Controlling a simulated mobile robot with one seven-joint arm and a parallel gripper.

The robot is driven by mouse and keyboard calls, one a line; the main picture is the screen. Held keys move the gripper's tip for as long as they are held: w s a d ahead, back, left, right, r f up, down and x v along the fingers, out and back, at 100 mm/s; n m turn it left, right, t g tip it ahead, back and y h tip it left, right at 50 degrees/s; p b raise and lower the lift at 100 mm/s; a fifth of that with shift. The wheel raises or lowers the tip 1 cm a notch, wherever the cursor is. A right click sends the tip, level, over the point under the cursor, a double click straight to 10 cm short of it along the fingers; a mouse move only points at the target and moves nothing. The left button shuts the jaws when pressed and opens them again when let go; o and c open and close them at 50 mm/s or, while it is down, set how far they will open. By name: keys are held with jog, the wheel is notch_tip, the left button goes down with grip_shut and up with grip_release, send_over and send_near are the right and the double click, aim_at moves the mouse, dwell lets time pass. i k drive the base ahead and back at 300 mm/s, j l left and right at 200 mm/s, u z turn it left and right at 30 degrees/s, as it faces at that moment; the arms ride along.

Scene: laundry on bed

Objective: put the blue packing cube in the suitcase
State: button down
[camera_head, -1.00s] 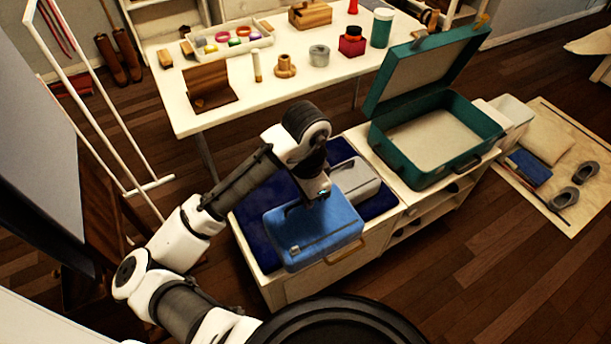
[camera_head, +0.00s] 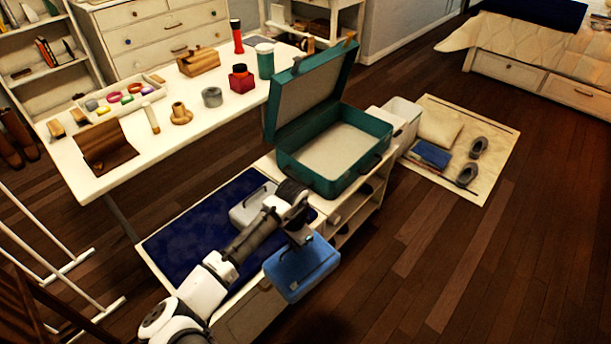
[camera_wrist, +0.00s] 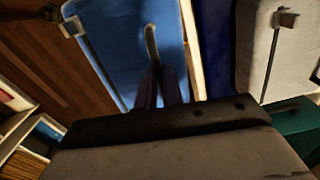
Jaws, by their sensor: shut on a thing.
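The blue packing cube (camera_head: 301,266) hangs from my gripper (camera_head: 303,238), beyond the front edge of the bench. It also shows in the wrist view (camera_wrist: 125,40), with my fingers (camera_wrist: 158,90) shut at its handle; the exact grip is partly hidden. The teal suitcase (camera_head: 318,180) stands open at the right end of the bench, its lid (camera_head: 310,95) raised at the back. Its light interior (camera_head: 340,150) looks empty. The suitcase is behind and to the right of the cube.
A grey packing cube (camera_head: 247,208) lies on the dark blue mat (camera_head: 190,238), beside my arm. The white table (camera_head: 90,180) behind holds several small items. A white bin (camera_head: 403,115) stands right of the suitcase. Wooden floor (camera_head: 430,260) at the right front is clear.

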aim_at(339, 155)
jog(key=i+l+u, duration=0.15)
jog(key=l, duration=0.3)
jog(key=i+l+u, duration=0.1)
jog(key=l, duration=0.35)
jog(key=i+l+u, duration=0.15)
jog(key=l, duration=0.35)
